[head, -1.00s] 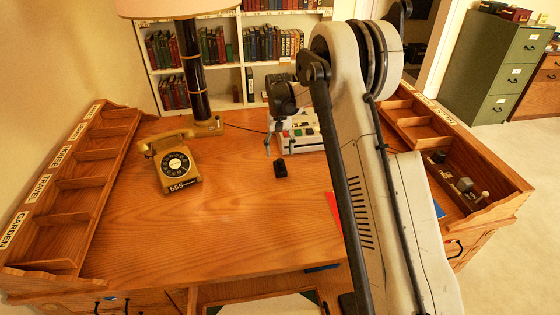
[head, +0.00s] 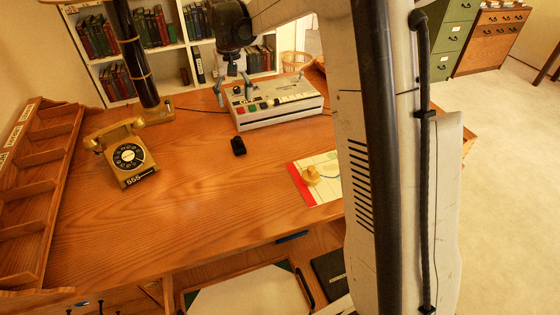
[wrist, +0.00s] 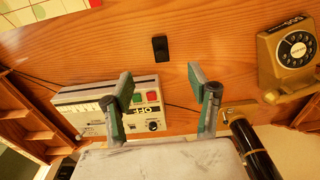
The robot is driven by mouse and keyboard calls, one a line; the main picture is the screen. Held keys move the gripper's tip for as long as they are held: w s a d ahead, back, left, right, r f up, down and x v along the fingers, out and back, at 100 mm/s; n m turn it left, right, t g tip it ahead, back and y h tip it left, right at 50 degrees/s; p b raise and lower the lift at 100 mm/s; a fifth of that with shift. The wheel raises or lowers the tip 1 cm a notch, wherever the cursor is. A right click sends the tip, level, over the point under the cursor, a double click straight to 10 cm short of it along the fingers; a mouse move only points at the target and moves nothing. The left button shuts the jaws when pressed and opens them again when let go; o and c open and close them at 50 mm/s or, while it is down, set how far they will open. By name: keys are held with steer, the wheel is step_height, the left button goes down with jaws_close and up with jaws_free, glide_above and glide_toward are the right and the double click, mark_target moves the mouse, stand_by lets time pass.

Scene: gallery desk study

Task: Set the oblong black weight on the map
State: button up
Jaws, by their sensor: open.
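The oblong black weight (head: 238,146) lies on the wooden desk, in front of the grey machine with coloured buttons. It also shows in the wrist view (wrist: 160,48), beyond my fingertips and roughly between them. The map (head: 322,177), pale with a red edge, lies on the desk to the right of the weight, partly hidden by my arm. A corner of the map shows at the top left of the wrist view (wrist: 40,12). A small yellow-brown object (head: 311,175) sits on the map. My gripper (wrist: 160,82) is open and empty, above the desk near the machine and apart from the weight.
The button machine (head: 275,102) stands at the back of the desk, close to my gripper. A gold telephone (head: 127,155) and a dark lamp column (head: 137,60) are at the left. A compartment rack (head: 35,190) lines the left edge.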

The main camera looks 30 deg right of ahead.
steer(key=s+a+r+t, duration=0.1)
steer(key=s+r+t, duration=0.1)
steer(key=s+r, duration=0.5)
steer(key=s+a+r+t, duration=0.1)
steer(key=s+r, duration=0.1)
steer(key=s, duration=0.9)
steer(key=s+f+n+t, duration=0.1)
steer(key=s+f+t, duration=0.2)
steer(key=s, duration=1.3)
steer(key=shift+s+a+f, duration=0.15)
steer(key=shift+s+f, duration=0.15)
steer(key=shift+f, duration=0.1)
steer(key=shift+s+f, duration=0.2)
steer(key=shift+s, duration=0.05)
steer(key=shift+s+f+t, duration=0.1)
steer(key=shift+t, duration=0.2)
steer(key=shift+c, duration=1.2)
